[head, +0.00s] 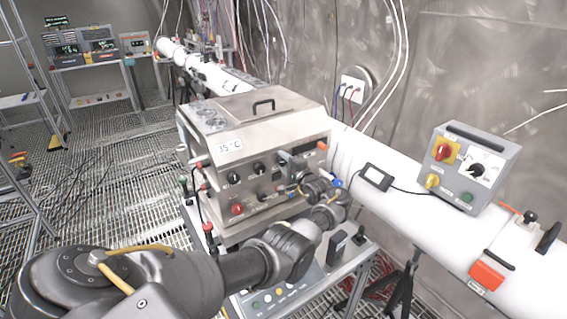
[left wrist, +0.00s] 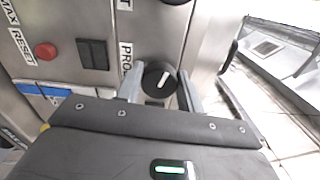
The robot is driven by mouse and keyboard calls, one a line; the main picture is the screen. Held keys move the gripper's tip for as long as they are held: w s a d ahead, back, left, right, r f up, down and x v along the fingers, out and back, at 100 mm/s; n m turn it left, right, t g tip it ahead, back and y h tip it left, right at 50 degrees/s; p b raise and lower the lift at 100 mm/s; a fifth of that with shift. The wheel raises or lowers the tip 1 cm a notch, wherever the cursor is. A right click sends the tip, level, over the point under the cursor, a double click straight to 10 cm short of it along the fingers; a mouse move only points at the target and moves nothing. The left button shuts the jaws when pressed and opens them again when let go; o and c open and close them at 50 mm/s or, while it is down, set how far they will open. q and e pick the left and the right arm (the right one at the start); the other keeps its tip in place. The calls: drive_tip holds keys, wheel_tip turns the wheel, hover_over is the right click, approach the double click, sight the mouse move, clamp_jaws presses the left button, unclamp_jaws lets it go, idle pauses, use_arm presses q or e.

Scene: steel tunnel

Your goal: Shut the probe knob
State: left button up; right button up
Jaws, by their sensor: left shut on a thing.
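The probe knob (left wrist: 159,79) is a round black knob with a white pointer line, on the steel front panel of the box. In the left wrist view its pointer leans slightly right of straight up. A label beside it reads "PRO", the rest hidden behind a finger. My left gripper (left wrist: 160,88) has one finger on each side of the knob and is shut on it. In the head view my left gripper (head: 291,168) is at the right part of the panel and hides the knob. My right gripper is not in view.
The steel box (head: 255,135) has other black knobs and a red knob (head: 237,209). In the left wrist view a red button (left wrist: 45,50) and a black rocker switch (left wrist: 92,54) are near. A grey control box (head: 468,168) stands on the white pipe (head: 440,235) at right.

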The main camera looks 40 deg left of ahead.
use_arm(q)
drive_tip(key=m, duration=1)
drive_tip(key=shift+m, duration=0.4)
drive_tip(key=shift+w+r+m, duration=0.1)
drive_tip(key=shift+m, duration=1.7)
drive_tip(key=o, duration=1)
drive_tip(key=shift+d, duration=0.1)
